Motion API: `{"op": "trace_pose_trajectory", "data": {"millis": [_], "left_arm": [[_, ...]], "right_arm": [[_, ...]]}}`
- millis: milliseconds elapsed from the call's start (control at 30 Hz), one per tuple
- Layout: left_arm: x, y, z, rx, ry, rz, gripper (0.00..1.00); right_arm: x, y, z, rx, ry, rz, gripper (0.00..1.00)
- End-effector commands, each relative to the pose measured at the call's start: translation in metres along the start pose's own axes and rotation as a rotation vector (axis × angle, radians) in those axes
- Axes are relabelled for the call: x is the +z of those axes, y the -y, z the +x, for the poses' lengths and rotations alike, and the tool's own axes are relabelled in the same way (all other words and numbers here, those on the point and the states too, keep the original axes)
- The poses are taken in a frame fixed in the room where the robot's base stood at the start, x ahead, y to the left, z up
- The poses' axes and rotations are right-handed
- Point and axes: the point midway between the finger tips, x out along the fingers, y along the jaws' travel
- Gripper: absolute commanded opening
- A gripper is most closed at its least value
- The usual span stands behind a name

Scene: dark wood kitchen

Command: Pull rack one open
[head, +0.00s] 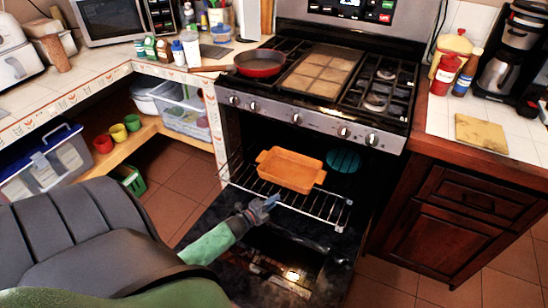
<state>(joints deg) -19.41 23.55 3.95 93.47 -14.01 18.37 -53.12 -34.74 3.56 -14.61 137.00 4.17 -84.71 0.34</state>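The oven below the stove is open, with its dark door (215,222) folded down. A wire rack (310,203) sticks out of the oven over the door. An orange baking dish (290,170) sits on it. My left gripper (270,202) is at the rack's front edge, left of its middle, with its fingertips at or very near the front wire. The fingers are small and overlap the wires, so I cannot tell whether they are closed on it. My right gripper is not in view.
A teal round item (343,160) is in the oven, right of the dish. A red pan (260,63) sits on the stove above. A wooden cabinet (450,215) stands close on the right. Tiled floor (180,195) is free left of the door.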

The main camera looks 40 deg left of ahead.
Motion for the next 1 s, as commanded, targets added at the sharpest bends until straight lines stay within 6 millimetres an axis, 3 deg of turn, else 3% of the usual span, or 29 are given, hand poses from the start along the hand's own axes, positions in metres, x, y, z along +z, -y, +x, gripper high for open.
{"op": "trace_pose_trajectory", "data": {"millis": [67, 467, 1000], "left_arm": [[0.0, 0.0, 0.0, 0.0, 0.0, 0.0, 0.29], [0.0, -0.001, -0.006, 0.001, 0.0, 0.0, 0.29], [0.0, -0.001, -0.07, 0.0, 0.0, -0.002, 0.29]], "right_arm": [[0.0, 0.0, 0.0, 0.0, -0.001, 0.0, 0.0], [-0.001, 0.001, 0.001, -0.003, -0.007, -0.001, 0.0], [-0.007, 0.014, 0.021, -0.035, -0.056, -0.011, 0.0]]}}
